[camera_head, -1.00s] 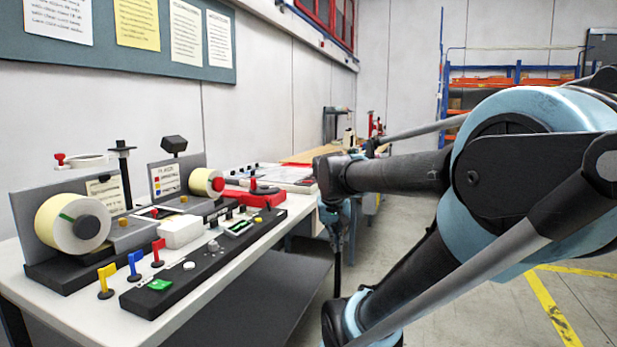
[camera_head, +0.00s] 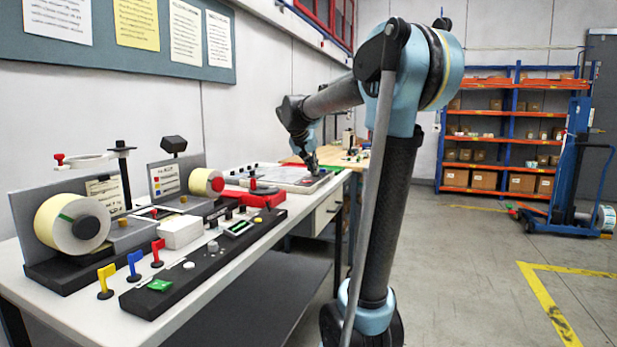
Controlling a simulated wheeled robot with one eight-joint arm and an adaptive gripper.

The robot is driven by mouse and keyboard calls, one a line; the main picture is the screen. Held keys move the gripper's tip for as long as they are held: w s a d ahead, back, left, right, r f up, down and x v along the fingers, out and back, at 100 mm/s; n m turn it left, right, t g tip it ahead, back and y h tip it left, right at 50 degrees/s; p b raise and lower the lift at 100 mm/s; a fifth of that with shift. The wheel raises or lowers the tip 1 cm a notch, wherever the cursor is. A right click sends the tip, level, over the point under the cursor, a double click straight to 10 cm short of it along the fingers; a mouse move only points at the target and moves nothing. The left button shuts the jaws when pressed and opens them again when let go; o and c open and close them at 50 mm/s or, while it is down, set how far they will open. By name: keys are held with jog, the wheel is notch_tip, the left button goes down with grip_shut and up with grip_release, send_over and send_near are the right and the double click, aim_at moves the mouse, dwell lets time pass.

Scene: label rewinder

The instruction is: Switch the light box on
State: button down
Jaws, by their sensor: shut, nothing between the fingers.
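A flat box with a pale top and grey frame (camera_head: 268,175), which looks like the light box, lies on the far part of the white bench. No glow shows on its top, and I cannot make out its switch. My gripper (camera_head: 314,172) is small in the view and points down at the box's right end, close to its edge. It is shut and empty. I cannot tell whether its tips touch the box, and my gripper covers part of that end.
The label rewinder with its yellowish rolls (camera_head: 72,224) and the black control panel (camera_head: 200,262) fill the near bench (camera_head: 60,303). A red tool (camera_head: 262,199) lies just before the box. A wooden-topped table (camera_head: 345,157) stands beyond.

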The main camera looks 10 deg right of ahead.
jog(key=w+a+r, duration=0.2)
jog(key=w, duration=0.4)
jog(key=w+a+r+m+t, duration=0.1)
jog(key=w+a+r, duration=0.1)
jog(key=w, duration=0.3)
jog(key=shift+w+r+h, duration=0.35)
jog(key=shift+h, duration=0.05)
send_over(307, 182)
notch_tip(307, 182, down, 7)
jog(key=shift+w+d+r, duration=0.1)
jog(key=shift+r, duration=0.05)
jog(key=f, duration=0.3)
jog(key=shift+d+f, duration=0.1)
jog(key=shift+d, duration=0.1)
jog(key=shift+f, duration=0.55)
